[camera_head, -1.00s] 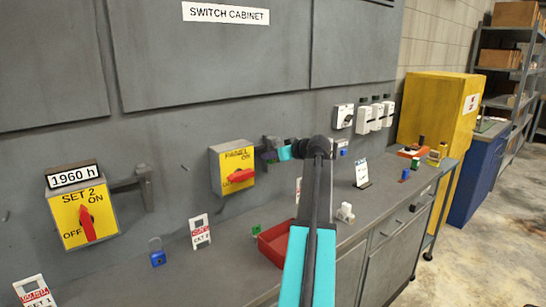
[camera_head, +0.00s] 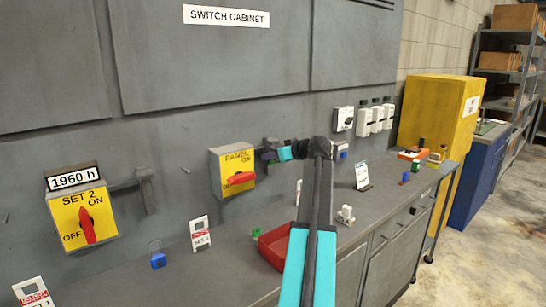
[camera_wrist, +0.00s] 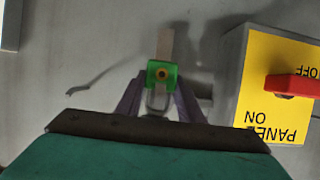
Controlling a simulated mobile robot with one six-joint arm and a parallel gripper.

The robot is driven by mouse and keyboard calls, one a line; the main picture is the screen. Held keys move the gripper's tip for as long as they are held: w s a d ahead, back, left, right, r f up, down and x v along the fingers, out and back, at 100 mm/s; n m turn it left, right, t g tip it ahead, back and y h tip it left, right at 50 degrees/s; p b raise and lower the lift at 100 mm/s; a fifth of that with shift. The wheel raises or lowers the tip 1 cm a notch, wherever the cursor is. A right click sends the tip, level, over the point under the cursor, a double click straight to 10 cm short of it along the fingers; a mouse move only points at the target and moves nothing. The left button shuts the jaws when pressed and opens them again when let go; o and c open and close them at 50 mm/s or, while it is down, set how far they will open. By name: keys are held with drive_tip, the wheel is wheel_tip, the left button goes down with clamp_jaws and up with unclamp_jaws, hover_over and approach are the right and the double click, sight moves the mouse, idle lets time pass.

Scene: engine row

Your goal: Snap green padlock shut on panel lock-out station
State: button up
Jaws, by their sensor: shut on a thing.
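My gripper (camera_wrist: 160,88) is shut on the green padlock (camera_wrist: 163,70), its two fingers on either side of it. The padlock's body faces the wrist camera with a dark round centre in a yellow ring; its metal shackle shows on the gripper side. A pale bar lies just beyond the body; I cannot tell whether they touch or whether the shackle is closed. The yellow panel switch box (camera_head: 232,172) has a red handle (camera_head: 240,179) and also shows in the wrist view (camera_wrist: 262,85). In the head view my gripper (camera_head: 271,153) is just right of this box, hiding most of its bracket.
The SET 2 box (camera_head: 83,216) is at left, with a blue padlock (camera_head: 158,260) on the bench. White tags stand along the bench. White switches (camera_head: 364,122) are on the wall at right.

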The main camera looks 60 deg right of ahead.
drive_tip(key=shift+f+b, duration=0.3)
drive_tip(key=o, duration=1.2)
drive_tip(key=shift+s, duration=0.1)
drive_tip(key=b+v, duration=0.2)
drive_tip(key=v, duration=1.1)
drive_tip(key=shift+s+a+r, duration=0.15)
drive_tip(key=shift+s+a, duration=0.05)
drive_tip(key=shift+s, duration=0.05)
drive_tip(key=shift+s, duration=0.1)
